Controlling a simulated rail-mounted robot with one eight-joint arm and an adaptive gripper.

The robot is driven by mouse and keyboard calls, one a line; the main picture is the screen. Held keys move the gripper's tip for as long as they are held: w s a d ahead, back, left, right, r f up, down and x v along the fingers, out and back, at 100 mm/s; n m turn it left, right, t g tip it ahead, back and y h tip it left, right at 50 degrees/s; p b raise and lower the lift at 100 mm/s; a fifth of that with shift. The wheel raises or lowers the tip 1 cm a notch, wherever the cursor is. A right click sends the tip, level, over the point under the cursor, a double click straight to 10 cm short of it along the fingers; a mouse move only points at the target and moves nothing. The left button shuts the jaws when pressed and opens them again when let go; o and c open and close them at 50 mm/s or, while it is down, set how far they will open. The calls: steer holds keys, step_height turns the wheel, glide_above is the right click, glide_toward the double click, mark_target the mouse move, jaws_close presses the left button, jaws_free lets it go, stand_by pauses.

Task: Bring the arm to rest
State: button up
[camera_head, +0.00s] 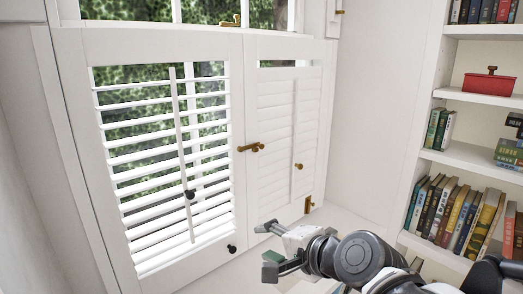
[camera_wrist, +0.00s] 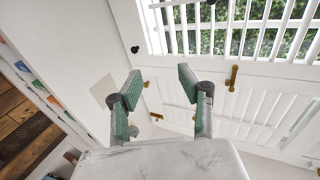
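My gripper (camera_head: 266,250) is at the lower middle of the head view, in front of the lower edge of the white shutters. Its two fingers with green pads stand well apart. In the wrist view my gripper (camera_wrist: 159,88) is open, with nothing between the fingertips. The rest of my arm reaches in from the lower right. Part of it is cut off by the picture's edge.
The left shutter (camera_head: 78,190) has tilted slats with gaps. The right shutter's slats (camera_head: 275,140) look closed. A brass latch (camera_head: 250,147) sits between them. A bookshelf (camera_head: 470,156) with several books and a red box (camera_head: 489,83) stands at the right.

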steer(key=s+d+f+n+g+h, duration=0.1)
steer(key=s+d+n+h, duration=0.3)
steer(key=d, duration=0.5)
steer(key=s+d+f+n+g+h, duration=0.2)
steer(key=s+d+n, duration=0.4)
steer(key=d, duration=0.3)
step_height(320, 180, down, 2)
steer(key=shift+s+d+f+h, duration=0.15)
steer(key=shift+s+d+h, duration=0.25)
steer(key=shift+h, duration=0.5)
